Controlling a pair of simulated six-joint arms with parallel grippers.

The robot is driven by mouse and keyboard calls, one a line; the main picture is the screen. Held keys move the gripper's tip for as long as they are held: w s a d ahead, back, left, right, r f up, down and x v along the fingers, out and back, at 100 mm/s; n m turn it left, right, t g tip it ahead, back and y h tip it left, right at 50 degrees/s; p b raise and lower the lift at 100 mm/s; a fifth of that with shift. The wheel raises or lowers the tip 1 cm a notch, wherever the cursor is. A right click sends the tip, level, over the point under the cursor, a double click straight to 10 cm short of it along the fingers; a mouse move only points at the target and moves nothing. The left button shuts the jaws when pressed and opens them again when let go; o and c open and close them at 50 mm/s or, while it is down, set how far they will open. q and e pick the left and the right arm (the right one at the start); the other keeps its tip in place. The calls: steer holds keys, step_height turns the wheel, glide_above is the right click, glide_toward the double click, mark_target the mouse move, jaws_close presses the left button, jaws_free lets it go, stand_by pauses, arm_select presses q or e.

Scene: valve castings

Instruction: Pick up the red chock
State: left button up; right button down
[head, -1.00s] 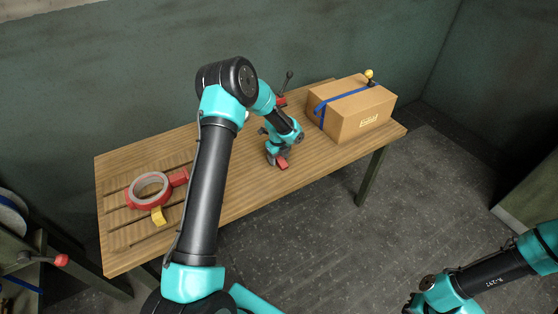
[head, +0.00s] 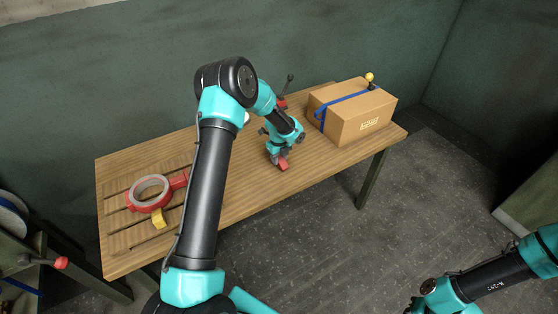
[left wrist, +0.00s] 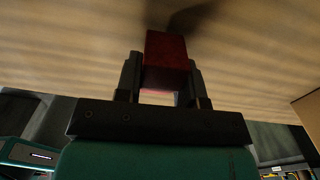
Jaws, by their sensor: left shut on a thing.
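My left gripper (head: 281,160) is over the wooden table, fingers pointing down. It is shut on the red chock (head: 284,166), which shows below the fingers near the table's front edge. In the left wrist view, the red chock (left wrist: 166,50) sits between the two dark fingers of the left gripper (left wrist: 164,75), with wood grain behind it. I cannot tell whether the chock touches the table. Of my right arm, only links show at the bottom right; its fingers are out of frame.
On the table (head: 240,190), a tape roll (head: 134,198), another red piece (head: 179,181) and a yellow block (head: 158,217) lie at the left. A cardboard box (head: 352,118) with a blue strap stands at the right. A dark lever (head: 289,83) rises behind my gripper.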

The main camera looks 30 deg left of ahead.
arm_select(q)
step_height(320, 180, up, 2)
steer(key=shift+r, duration=0.2)
steer(key=s+d+r, duration=0.1)
steer(key=s+d, duration=0.7)
steer(key=s, duration=0.5)
steer(key=shift+s+d, duration=0.2)
steer(key=shift+s, duration=0.1)
steer(key=shift+r, duration=0.1)
